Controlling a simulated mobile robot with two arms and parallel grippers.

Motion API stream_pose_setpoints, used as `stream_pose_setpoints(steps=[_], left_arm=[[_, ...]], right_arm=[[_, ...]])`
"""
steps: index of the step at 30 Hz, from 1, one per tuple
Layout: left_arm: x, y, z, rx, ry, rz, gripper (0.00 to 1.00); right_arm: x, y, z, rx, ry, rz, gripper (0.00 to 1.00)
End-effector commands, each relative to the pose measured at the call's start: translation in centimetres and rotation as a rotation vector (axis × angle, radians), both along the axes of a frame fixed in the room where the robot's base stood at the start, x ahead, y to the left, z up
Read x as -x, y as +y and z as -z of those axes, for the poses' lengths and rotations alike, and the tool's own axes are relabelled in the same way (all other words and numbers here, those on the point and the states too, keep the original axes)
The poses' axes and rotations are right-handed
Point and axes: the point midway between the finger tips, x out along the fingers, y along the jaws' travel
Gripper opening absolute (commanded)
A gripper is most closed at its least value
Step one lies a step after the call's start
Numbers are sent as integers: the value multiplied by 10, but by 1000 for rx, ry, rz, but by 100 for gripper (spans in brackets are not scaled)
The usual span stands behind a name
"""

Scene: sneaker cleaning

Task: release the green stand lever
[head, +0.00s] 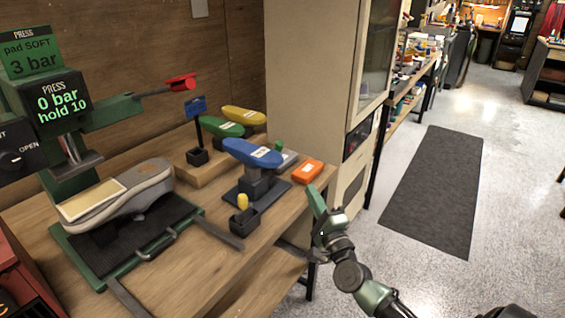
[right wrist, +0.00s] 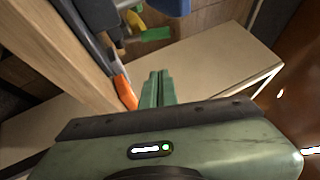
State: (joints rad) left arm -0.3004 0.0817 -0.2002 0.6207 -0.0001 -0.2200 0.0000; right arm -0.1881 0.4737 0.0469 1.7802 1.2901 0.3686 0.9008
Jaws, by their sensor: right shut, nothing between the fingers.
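No lever can be told for certain as the green stand lever. A green shoe form (head: 222,127) stands at the back of the workbench, its lower part partly hidden by a blue form (head: 252,153) on a dark stand (head: 258,187). A small green piece (head: 279,145) shows just right of the blue form. In the right wrist view a green piece (right wrist: 155,34) shows beyond the fingers. My right gripper (head: 315,193) is shut and empty, off the bench's right edge, apart from the stands. Its closed fingers (right wrist: 158,82) also show in the right wrist view. My left gripper is out of view.
A green press (head: 112,112) with a red-tipped arm stands at left, over a sneaker (head: 125,195) on a dark pad. A yellow form (head: 243,115) stands at the back. An orange block (head: 307,172) lies near the bench's right edge. A tall cabinet (head: 315,85) stands behind.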

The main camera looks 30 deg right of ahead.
Motion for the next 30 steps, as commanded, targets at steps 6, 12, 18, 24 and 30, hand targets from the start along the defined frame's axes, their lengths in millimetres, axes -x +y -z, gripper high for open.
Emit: stream_pose_setpoints(steps=[6, 12, 18, 24, 30], left_arm=[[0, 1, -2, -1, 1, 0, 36], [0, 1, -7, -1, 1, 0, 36], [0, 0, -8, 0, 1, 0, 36], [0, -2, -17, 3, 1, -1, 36], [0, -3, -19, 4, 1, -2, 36]], right_arm=[[-12, -3, -4, 1, 0, 0, 0], [-47, -11, -15, 3, -1, 1, 0], [-88, -20, -25, 3, 0, 1, 0], [-114, -8, -36, 2, 1, 0, 0], [-125, -1, -38, 1, 3, 1, 0]])
